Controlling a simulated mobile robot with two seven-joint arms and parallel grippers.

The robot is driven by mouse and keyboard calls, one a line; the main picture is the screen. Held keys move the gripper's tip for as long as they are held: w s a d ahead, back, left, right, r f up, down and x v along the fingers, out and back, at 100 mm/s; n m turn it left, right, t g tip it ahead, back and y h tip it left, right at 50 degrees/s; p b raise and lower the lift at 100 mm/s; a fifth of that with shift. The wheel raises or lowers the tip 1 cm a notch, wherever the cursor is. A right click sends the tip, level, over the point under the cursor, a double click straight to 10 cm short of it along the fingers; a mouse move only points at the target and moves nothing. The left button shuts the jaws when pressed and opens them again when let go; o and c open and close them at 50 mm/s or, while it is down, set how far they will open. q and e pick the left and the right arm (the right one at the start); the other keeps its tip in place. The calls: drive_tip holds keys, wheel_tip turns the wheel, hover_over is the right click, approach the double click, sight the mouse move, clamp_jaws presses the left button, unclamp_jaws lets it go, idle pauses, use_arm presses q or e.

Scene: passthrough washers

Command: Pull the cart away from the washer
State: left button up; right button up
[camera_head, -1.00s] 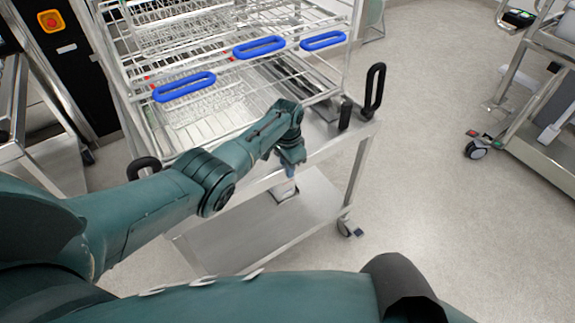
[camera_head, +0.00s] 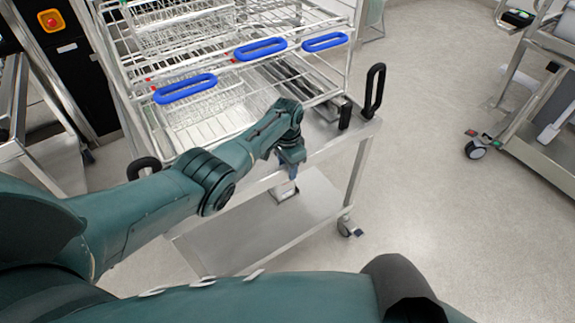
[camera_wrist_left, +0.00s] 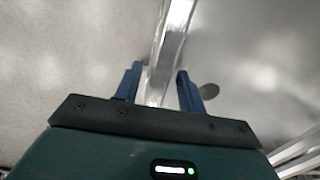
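The cart (camera_head: 330,148) is a steel frame with a lower shelf (camera_head: 250,232) and a black upright handle (camera_head: 374,91) at its right corner. A second black handle (camera_head: 143,168) shows at its left corner. It carries a wire rack with blue handles (camera_head: 186,88). My left gripper (camera_head: 289,172) points down at the cart's front edge, between the two black handles. In the left wrist view its blue fingers (camera_wrist_left: 158,85) stand apart on either side of a metal bar (camera_wrist_left: 169,50), with a gap beside the left finger. My right gripper is out of view.
A black panel with a red button on yellow (camera_head: 50,20) stands at the left, beside another metal cart (camera_head: 40,160). A further wheeled cart (camera_head: 545,150) stands at the right. Open floor (camera_head: 430,180) lies between it and my cart.

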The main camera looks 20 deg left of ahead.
use_arm(q)
wheel_tip(320, 180, up, 13)
drive_tip(key=p, duration=0.3)
drive_tip(key=shift+s, duration=0.1)
idle(0.5)
